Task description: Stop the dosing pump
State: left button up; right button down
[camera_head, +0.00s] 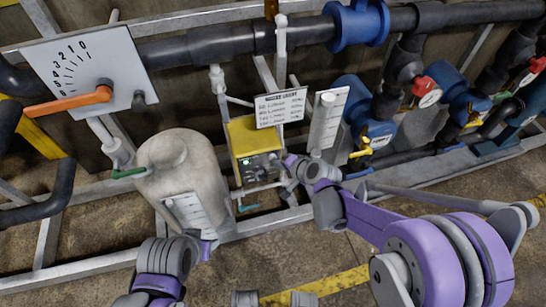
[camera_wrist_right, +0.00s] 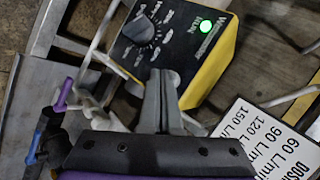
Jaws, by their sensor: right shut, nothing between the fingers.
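The dosing pump (camera_head: 250,138) is a yellow box with a dark front panel, in the middle of the head view. My right gripper (camera_head: 287,163) is just right of the panel in the head view. In the right wrist view its fingers (camera_wrist_right: 161,78) are shut and empty, pointing at the panel's lower edge; contact cannot be told. My left gripper (camera_head: 207,246) is low, below the white tank, and its fingers are not clear.
A white tank (camera_head: 180,165) stands left of the pump. An orange lever (camera_head: 70,103) crosses a scale board. Blue valves and dark pipes fill the upper right. The front floor is mostly clear.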

jog(key=shift+w+a, duration=0.1)
jog(key=shift+w, duration=0.25)
jog(key=shift+s, duration=0.4)
dwell(0.3)
jog(key=shift+s+d, duration=0.35)
jog(key=shift+s, duration=0.6)
jog(key=shift+s+d, duration=0.35)
jog(key=shift+s, duration=0.55)
jog(key=shift+s+d, duration=0.35)
jog(key=shift+s, duration=0.6)
